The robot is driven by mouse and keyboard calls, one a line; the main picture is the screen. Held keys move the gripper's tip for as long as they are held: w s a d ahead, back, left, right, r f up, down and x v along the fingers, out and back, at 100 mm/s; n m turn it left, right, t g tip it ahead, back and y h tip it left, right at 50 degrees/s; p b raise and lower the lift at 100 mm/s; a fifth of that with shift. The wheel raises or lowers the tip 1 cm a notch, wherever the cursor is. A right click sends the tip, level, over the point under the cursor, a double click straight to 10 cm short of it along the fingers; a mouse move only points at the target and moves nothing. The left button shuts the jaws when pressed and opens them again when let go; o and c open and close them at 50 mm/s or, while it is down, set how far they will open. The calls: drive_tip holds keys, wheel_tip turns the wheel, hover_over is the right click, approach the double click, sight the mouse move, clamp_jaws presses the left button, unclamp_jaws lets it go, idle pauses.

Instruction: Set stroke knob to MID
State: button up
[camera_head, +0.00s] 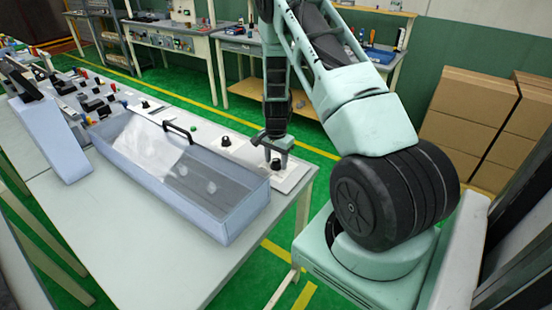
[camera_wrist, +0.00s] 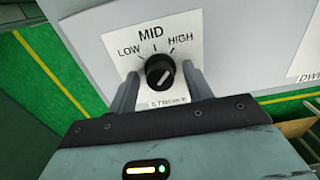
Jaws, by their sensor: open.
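The stroke knob (camera_wrist: 160,70) is a round black dial on a white label plate (camera_wrist: 120,45) marked LOW, MID and HIGH, with STROKE printed below. Its white pointer line slants to the upper right, toward the HIGH side and away from the MID mark at the top. My gripper (camera_wrist: 161,84) is open, with one grey finger on each side of the knob. I cannot tell whether either finger touches it. In the head view my gripper (camera_head: 275,157) points down over the near right end of the panel, and the knob is mostly hidden beneath it.
A clear-lidded bin (camera_head: 240,215) with a black handle stands left of my gripper. Other black knobs (camera_head: 225,141) line the panel. A DWELL label (camera_wrist: 307,70) shows at the right in the wrist view. Cardboard boxes (camera_head: 465,105) are stacked behind my arm.

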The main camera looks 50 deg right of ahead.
drive_tip(key=c, duration=1)
drive_tip(key=shift+o, duration=0.2)
drive_tip(key=shift+n+b, duration=0.3)
drive_tip(key=shift+n, duration=0.1)
drive_tip(key=n+b, duration=0.2)
drive_tip(key=n, duration=0.1)
drive_tip(key=shift+f, duration=0.1)
drive_tip(key=n+b, duration=0.2)
drive_tip(key=n, duration=0.3)
drive_tip(key=o, duration=1)
drive_tip(key=shift+c, duration=0.2)
